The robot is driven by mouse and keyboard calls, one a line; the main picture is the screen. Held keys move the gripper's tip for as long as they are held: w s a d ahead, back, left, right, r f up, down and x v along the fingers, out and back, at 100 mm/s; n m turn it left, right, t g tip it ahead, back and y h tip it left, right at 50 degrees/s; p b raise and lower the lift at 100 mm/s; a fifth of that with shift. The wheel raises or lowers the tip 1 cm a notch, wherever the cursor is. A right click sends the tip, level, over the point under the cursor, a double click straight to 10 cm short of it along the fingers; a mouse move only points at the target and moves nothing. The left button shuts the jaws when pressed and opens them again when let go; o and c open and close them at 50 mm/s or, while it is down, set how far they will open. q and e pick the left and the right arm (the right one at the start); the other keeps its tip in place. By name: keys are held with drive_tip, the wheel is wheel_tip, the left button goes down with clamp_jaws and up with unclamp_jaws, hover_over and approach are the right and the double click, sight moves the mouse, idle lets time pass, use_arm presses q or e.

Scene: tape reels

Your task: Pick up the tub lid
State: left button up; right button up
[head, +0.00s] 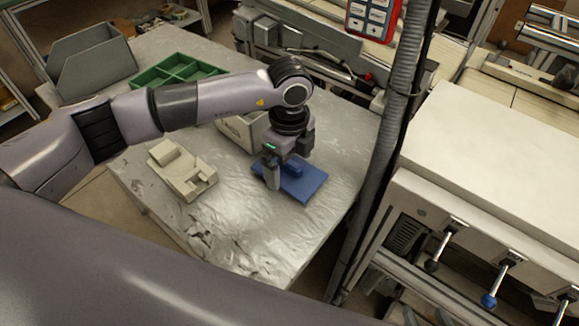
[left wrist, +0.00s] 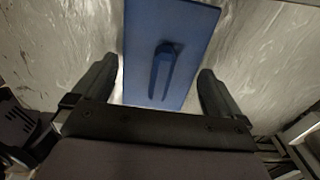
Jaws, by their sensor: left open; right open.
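The tub lid (head: 304,184) is a flat blue plate with a raised bar handle, lying on the silver table. My left gripper (head: 279,176) points down over the lid in the head view and hides part of it. In the left wrist view the lid (left wrist: 196,38) reaches up from between the two fingers of my left gripper (left wrist: 158,92). Those fingers are open, one on each side of the handle, and apart from it. My right gripper is not in view.
A beige moulded block (head: 181,172) lies to the left on the table (head: 240,235). A light tub (head: 240,133) stands behind my left gripper. A green divided tray (head: 176,74) and a grey bin (head: 92,62) are at the back. A grey post (head: 385,130) stands by the table's right edge.

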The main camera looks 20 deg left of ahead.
use_arm(q)
drive_tip(key=shift+f, duration=0.55)
drive_tip(key=c, duration=0.7)
